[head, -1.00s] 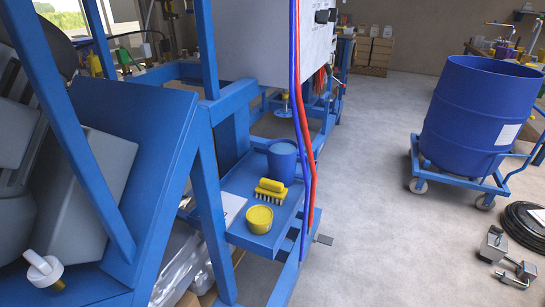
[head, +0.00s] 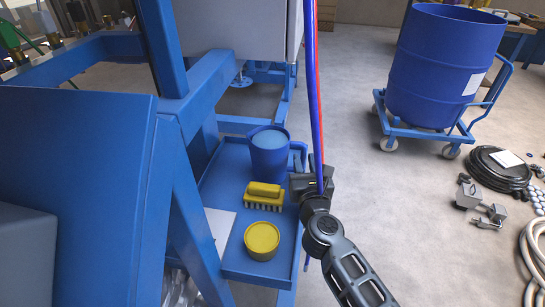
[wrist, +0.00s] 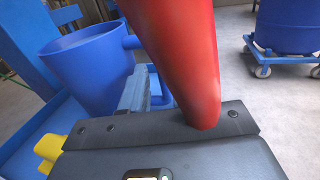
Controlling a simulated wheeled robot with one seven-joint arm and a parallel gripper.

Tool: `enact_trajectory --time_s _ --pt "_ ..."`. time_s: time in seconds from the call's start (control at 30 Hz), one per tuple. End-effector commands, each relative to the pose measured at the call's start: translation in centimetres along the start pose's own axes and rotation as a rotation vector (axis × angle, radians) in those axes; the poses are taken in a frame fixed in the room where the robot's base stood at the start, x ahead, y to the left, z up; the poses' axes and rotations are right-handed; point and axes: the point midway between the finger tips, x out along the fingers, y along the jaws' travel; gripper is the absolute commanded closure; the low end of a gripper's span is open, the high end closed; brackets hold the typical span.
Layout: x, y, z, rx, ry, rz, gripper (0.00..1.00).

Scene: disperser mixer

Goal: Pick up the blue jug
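The blue jug (head: 269,155) stands upright on the blue tray shelf (head: 238,262), its handle on the right side. My gripper (head: 312,180) is just right of the jug, beside the handle and behind the red and blue hoses. In the wrist view the jug (wrist: 88,68) is at upper left and one grey finger (wrist: 134,92) shows close to the handle. The red hose hides the other finger there. I cannot tell whether the fingers are apart or touch the handle.
A red hose (wrist: 180,50) and a blue hose (head: 314,80) hang against my gripper. A yellow brush (head: 264,195) and a yellow tub (head: 262,240) share the shelf. A blue drum (head: 440,65) on a trolley stands at the right. The floor between is clear.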

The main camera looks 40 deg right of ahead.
Motion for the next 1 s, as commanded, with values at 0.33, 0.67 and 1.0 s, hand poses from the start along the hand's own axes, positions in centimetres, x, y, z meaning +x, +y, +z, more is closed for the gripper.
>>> enact_trajectory --time_s 0.33,0.67,1.0 --pt "4.5 -0.2 -0.3 -0.003 -0.001 -0.001 0.71" --pt "5.4 -0.2 -0.3 -0.003 0.000 0.000 0.71" --pt "5.4 -0.2 -0.3 -0.004 0.000 0.000 0.99"
